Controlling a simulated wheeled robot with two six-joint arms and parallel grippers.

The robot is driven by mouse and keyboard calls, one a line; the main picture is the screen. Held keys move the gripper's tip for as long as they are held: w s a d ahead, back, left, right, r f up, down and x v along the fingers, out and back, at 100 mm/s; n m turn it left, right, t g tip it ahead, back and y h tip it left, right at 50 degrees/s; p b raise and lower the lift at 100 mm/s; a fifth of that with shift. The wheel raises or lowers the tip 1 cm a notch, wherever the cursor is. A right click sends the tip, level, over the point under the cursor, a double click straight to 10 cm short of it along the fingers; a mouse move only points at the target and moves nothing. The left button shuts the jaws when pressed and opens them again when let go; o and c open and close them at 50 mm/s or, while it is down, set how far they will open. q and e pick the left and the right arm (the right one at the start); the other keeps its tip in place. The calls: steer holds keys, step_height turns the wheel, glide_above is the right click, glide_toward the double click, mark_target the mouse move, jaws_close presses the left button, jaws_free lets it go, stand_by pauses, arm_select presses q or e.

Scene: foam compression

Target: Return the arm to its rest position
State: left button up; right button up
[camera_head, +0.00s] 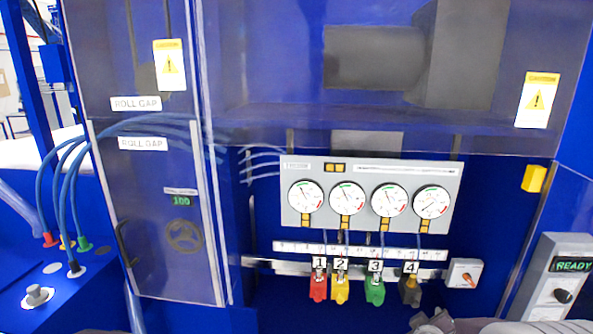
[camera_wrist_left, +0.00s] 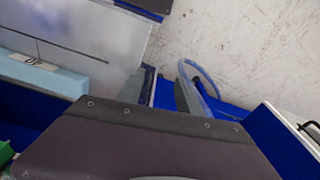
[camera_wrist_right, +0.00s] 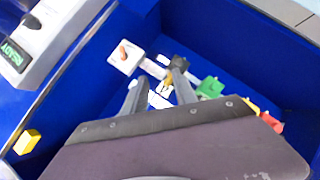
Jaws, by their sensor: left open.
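My right gripper (camera_head: 432,322) shows only in part at the bottom edge of the head view, below the black handle 4 (camera_head: 410,292). In the right wrist view, the right gripper (camera_wrist_right: 156,75) has its fingers apart with a gap between them. The black handle (camera_wrist_right: 178,63) shows close behind one fingertip; I cannot tell whether they touch. My left gripper (camera_wrist_left: 160,88) shows in the left wrist view with its fingers apart and nothing between them. It is not seen in the head view.
Red (camera_head: 318,288), yellow (camera_head: 340,290) and green (camera_head: 375,292) handles hang beside handle 4, under a gauge panel (camera_head: 370,168). A READY box (camera_head: 556,275) stands at right. Blue hoses (camera_head: 70,190) run at left. The left wrist view shows bare floor (camera_wrist_left: 235,45).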

steer(key=s+a+f+g+y+b, duration=0.35)
steer(key=a+f+y, duration=0.25)
steer(key=a+f, duration=0.5)
arm_select(q)
steer(key=f, duration=0.2)
steer(key=f+p, duration=0.1)
steer(key=shift+w+d+f, duration=0.1)
steer(key=shift+w+d, duration=0.05)
steer(key=shift+w, duration=0.1)
arm_select(e)
steer(key=s+a+f+m+g, duration=0.1)
steer(key=s+m+g, duration=0.1)
steer(key=s, duration=0.4)
steer(key=s+a+f+m+g, duration=0.1)
steer(key=s+m+g, duration=0.1)
steer(key=s+g, duration=0.2)
steer(key=s, duration=0.2)
steer(key=shift+s+a+f+y, duration=0.2)
steer(key=shift+s+f+y, duration=0.1)
steer(key=shift+y, duration=0.1)
